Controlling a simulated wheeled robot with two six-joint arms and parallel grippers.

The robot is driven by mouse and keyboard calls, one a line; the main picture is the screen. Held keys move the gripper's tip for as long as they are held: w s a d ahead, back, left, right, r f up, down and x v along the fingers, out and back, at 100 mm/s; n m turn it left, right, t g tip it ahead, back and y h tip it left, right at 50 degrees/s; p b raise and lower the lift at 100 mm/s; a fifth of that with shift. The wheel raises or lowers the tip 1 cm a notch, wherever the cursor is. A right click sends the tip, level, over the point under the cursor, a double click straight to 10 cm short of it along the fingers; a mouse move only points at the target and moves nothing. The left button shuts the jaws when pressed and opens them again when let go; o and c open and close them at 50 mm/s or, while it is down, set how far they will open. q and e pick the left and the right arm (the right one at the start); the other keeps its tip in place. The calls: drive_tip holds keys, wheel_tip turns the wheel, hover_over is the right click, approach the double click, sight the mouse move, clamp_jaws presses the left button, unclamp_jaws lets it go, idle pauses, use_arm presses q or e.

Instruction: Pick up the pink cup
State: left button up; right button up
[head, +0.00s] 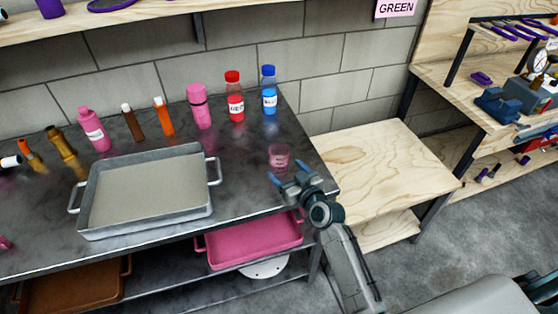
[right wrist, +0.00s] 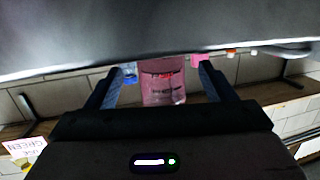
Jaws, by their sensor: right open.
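The pink cup (head: 279,156) is see-through and stands upright near the right end of the dark table. My right gripper (head: 290,177) is open at the near side of the cup, its fingers pointing toward it. In the right wrist view, which looks upside down, the cup (right wrist: 163,85) shows between the two open fingers (right wrist: 163,78). I cannot tell whether either finger touches it. My left gripper is not in view.
A grey metal tray (head: 145,228) lies left of the cup. A red bottle (head: 235,104), a blue bottle (head: 269,100) and a pink flask (head: 199,112) stand behind, by the block wall. A pink tray (head: 253,243) is on the shelf below. A bare wooden bench (head: 390,165) stands to the right.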

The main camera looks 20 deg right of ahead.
sight(284, 168)
drive_tip(key=x, duration=0.4)
drive_tip(key=shift+s, duration=0.1)
drive_tip(key=c, duration=1.1)
drive_tip(key=shift+r, duration=0.1)
